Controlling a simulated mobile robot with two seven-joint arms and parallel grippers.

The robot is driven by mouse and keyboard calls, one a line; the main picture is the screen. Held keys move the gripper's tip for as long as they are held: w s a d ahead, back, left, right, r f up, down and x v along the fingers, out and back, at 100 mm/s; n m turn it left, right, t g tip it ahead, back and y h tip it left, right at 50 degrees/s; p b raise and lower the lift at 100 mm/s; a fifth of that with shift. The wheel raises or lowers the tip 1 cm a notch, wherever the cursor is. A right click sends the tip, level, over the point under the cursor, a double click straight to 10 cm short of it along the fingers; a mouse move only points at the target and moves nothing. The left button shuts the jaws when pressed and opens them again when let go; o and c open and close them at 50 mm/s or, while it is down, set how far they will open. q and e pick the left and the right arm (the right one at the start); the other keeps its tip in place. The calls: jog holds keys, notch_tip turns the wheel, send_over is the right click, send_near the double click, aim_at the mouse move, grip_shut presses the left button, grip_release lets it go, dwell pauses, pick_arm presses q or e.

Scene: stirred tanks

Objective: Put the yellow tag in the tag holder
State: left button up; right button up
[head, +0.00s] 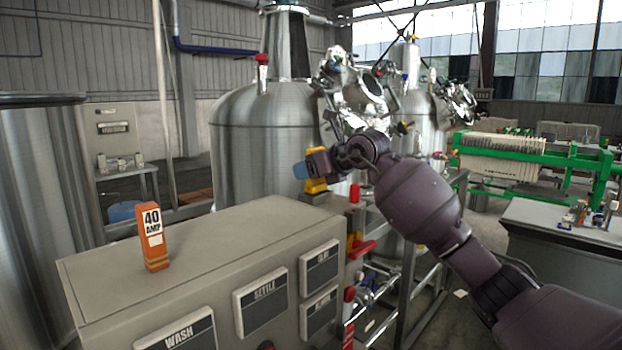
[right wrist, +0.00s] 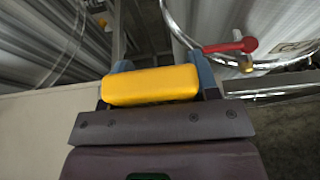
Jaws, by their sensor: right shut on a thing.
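My right gripper (head: 303,170) reaches in from the right, over the far right corner of the grey control cabinet (head: 200,240). In the right wrist view its blue-grey fingers (right wrist: 163,72) are shut on the yellow tag (right wrist: 150,86), a thick rounded block lying across between them. In the head view the yellow tag (head: 316,186) shows just below the fingers, close above a small grey block (head: 322,198) on the cabinet corner. I cannot tell whether that block is the tag holder, or whether the tag touches it. My left gripper is not in view.
An orange block marked 40 AMP (head: 153,237) stands on the cabinet top at the left. Label plates such as SETTLE (head: 261,298) are on its front. Red-handled valves (head: 362,248) and pipes lie beside its right side. A steel tank (head: 250,150) stands behind.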

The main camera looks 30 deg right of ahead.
notch_tip(320, 180, down, 2)
jog(key=shift+f, duration=0.15)
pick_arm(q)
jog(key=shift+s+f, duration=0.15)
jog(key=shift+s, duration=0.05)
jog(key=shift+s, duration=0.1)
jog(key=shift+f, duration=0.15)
pick_arm(e)
jog(key=shift+f, duration=0.2)
jog(key=o, duration=0.9)
jog(key=shift+o, duration=0.2)
jog(key=shift+r, duration=0.15)
